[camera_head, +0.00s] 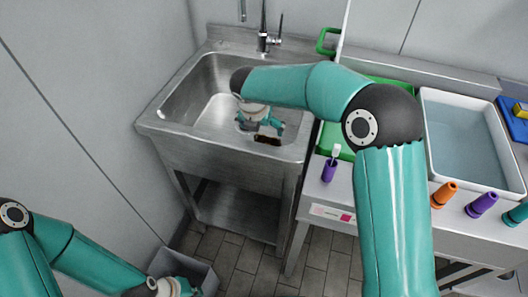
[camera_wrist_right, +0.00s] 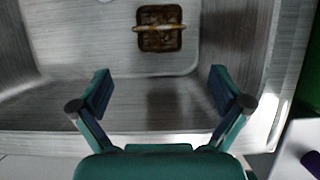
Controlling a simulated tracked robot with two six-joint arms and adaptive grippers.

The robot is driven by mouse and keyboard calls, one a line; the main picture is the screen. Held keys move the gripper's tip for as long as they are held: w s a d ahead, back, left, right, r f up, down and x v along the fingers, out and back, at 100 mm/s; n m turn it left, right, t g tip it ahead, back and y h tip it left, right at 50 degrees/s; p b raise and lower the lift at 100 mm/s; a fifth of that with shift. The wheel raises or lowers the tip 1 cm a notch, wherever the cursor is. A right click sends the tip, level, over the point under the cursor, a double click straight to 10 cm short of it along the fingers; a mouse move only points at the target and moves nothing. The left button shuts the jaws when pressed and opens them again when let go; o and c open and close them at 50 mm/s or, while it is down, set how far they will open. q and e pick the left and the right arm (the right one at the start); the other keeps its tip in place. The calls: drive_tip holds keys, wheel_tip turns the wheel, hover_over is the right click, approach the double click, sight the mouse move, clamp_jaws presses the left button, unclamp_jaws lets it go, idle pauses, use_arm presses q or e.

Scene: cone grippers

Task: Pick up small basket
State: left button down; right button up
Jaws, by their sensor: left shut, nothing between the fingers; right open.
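A small brown basket (camera_wrist_right: 160,40) with a light handle across its top sits in the metal sink, seen in the right wrist view beyond my fingertips. In the head view my right gripper (camera_head: 262,127) is low over the sink. My left gripper (camera_head: 186,289) is shut and empty at the bottom, partly cut off by the frame.
The sink (camera_head: 190,95) has a faucet (camera_head: 264,40) at its back and raised rims. To the right, a counter holds a green crate (camera_head: 328,142), a white water basin (camera_head: 465,135) and several coloured cones, including a purple one (camera_head: 329,170). A grey bin (camera_head: 205,272) stands below.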

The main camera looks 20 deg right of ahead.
sight(265, 139)
drive_tip(key=p+x, duration=0.1)
drive_tip(key=x, duration=1.5)
drive_tip(key=shift+a+f, duration=0.1)
drive_tip(key=shift+f, duration=0.05)
drive_tip(key=c, duration=0.9)
